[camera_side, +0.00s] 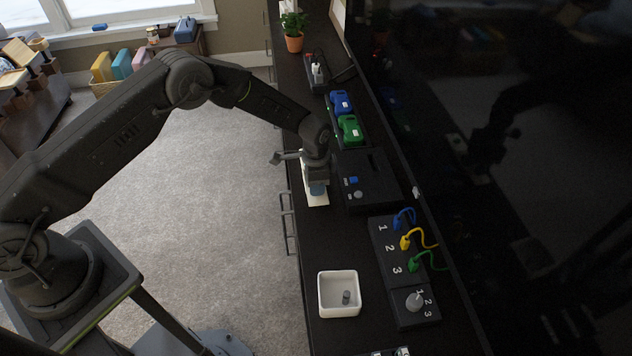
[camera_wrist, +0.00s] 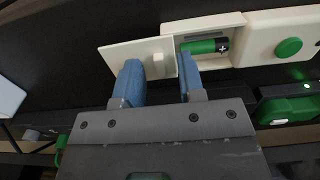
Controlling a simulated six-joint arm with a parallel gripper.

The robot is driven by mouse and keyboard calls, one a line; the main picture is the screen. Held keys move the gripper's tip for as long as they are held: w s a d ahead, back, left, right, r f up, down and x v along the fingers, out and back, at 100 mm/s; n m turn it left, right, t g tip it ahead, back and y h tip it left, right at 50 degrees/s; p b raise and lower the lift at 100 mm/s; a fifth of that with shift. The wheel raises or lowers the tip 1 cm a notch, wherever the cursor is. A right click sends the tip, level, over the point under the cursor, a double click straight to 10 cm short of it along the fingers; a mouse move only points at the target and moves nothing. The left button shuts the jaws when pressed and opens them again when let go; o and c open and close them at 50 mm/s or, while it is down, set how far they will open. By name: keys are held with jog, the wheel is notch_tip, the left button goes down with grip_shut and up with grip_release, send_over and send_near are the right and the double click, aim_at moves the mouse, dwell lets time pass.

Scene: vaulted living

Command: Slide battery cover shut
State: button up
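The cream battery box (camera_wrist: 265,27) crosses the top of the wrist view. Its flat cover (camera_wrist: 118,54) is slid to the left, leaving the compartment partly uncovered. A green battery (camera_wrist: 198,46) with a black plus-marked end lies in the compartment. My gripper (camera_wrist: 158,82) has blue fingertips set apart, one over the cover and one by the compartment's left end. The cover's small raised tab (camera_wrist: 160,60) shows between them, with a gap to the left finger; contact with the right finger is unclear. In the side view my gripper (camera_side: 317,187) hides much of the pale box (camera_side: 318,201).
A black box with a blue button (camera_side: 353,180) stands just right of my gripper. Green (camera_side: 350,130) and blue (camera_side: 340,103) cases lie behind. A numbered cable panel (camera_side: 385,250) and a white bin (camera_side: 338,275) stand nearer the camera. The dark screen borders the right side.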

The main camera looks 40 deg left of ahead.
jog(key=shift+c, duration=0.4)
grip_shut()
